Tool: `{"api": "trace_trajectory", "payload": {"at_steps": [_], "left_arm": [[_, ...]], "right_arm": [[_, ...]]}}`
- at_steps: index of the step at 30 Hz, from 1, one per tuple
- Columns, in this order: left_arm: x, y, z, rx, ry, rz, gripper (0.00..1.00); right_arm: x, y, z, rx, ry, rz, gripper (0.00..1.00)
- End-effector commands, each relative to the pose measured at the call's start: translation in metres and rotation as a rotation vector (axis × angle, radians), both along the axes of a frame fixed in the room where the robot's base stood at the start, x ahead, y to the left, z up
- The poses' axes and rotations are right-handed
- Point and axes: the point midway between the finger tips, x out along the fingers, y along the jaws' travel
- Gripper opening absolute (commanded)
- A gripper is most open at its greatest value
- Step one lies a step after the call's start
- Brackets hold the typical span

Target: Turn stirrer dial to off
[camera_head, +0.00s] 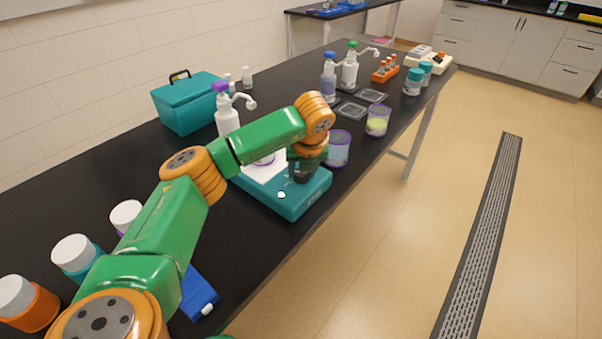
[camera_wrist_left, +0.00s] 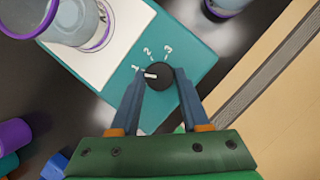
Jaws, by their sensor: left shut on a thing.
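The teal stirrer (camera_head: 285,203) sits near the table's front edge, with a white top plate (camera_wrist_left: 110,25). Its round black dial (camera_wrist_left: 159,73) shows in the wrist view, with the numbers 1, 2 and 3 printed around it. The dial's white pointer line points left, close to the 1. My left gripper (camera_wrist_left: 158,84) has one finger on each side of the dial and is shut on it. In the head view my left gripper (camera_head: 303,172) reaches down over the stirrer and hides the dial. My right gripper is not in view.
A clear purple-rimmed beaker (camera_wrist_left: 75,17) stands on the plate. Another purple-rimmed cup (camera_head: 338,150) stands close beside the stirrer. A white pump bottle (camera_head: 228,122) and a teal box (camera_head: 188,105) stand behind. Lidded jars (camera_head: 75,255) stand at the left.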

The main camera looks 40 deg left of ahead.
Motion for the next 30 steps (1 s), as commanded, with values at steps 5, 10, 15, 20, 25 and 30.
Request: {"api": "trace_trajectory", "payload": {"at_steps": [5, 10, 15, 20, 25, 30], "left_arm": [[0.0014, -0.0013, -0.0005, 0.0, 0.0, 0.161, 0.0], [0.0023, -0.0014, 0.0003, 0.001, 0.0, 0.308, 0.0], [0.0032, -0.0018, 0.0006, 0.0, 0.001, 0.431, 0.0], [0.0038, -0.0015, 0.0008, 0.0, 0.001, 0.519, 0.0], [0.0041, -0.0013, 0.0003, 0.001, 0.001, 0.58, 0.0], [0.0042, -0.0012, 0.0001, 0.001, 0.0, 0.61, 0.0]], "right_arm": [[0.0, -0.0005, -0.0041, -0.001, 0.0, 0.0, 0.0], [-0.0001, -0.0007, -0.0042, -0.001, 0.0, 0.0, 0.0], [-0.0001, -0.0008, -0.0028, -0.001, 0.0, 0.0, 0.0], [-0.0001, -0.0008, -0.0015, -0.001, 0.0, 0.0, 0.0], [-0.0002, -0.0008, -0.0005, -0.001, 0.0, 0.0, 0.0], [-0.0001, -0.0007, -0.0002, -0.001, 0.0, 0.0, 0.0]]}}
